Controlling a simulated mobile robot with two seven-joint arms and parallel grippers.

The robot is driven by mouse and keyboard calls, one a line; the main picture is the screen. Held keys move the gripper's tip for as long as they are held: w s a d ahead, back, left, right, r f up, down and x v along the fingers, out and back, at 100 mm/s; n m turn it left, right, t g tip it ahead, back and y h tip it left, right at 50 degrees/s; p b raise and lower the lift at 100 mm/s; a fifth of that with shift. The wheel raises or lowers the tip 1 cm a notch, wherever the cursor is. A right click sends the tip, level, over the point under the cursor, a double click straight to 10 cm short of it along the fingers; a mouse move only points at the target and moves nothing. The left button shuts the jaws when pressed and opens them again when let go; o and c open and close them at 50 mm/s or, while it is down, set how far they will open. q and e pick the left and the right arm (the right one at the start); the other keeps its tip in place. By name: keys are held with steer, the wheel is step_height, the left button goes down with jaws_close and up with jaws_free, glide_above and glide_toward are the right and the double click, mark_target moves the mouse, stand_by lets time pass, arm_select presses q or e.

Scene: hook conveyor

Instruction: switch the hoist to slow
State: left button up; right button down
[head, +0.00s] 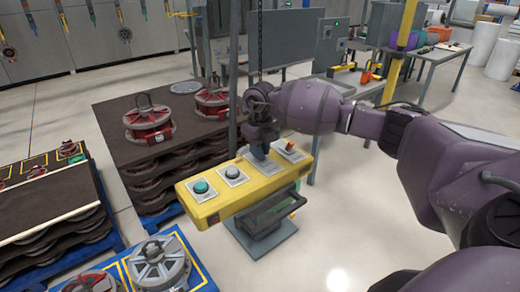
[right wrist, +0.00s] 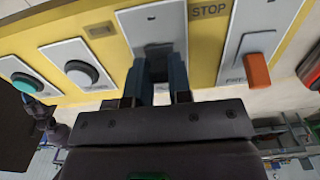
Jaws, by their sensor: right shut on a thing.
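The yellow control box (head: 238,202) is mounted at an angle beside a tall post. My right gripper (head: 259,152) is at the plate between the dark button and the orange lever. In the right wrist view its fingers (right wrist: 160,62) are shut on a small switch on that plate (right wrist: 155,25), mostly hidden between them. "STOP" is printed beside it. The orange lever (right wrist: 257,72) stands to the right there, clear of the fingers. My left gripper is not in view.
A hanging chain (head: 260,38) and a grey post (head: 233,75) stand close behind the box. A dark-topped stack (head: 115,108) with red-and-grey round parts is at left. A blue pallet with grey round parts (head: 160,265) is at front left. Open floor lies right of the box.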

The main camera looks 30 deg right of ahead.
mark_target(263, 157)
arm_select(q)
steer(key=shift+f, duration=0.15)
arm_select(e)
steer(key=shift+s+f+t+b, duration=0.15)
steer(key=shift+s+t+b, duration=0.15)
steer(key=shift+t+b, duration=0.7)
steer(key=t+b, duration=0.2)
steer(key=b, duration=0.1)
steer(key=s+t+b, duration=0.1)
steer(key=t+b, duration=0.1)
steer(key=s+t+b, duration=0.1)
steer(key=t+b, duration=0.1)
steer(key=b, duration=0.1)
steer(key=shift+s+d+f+b, duration=0.1)
steer(key=shift+s+f+b, duration=0.1)
steer(key=shift+f+b, duration=0.1)
steer(key=shift+s+r+t+y+b, duration=0.15)
steer(key=shift+t+b, duration=0.15)
steer(key=shift+t, duration=0.15)
steer(key=shift+r+t+y+b, duration=0.15)
steer(key=shift+t+b, duration=0.1)
steer(key=shift+t, duration=0.2)
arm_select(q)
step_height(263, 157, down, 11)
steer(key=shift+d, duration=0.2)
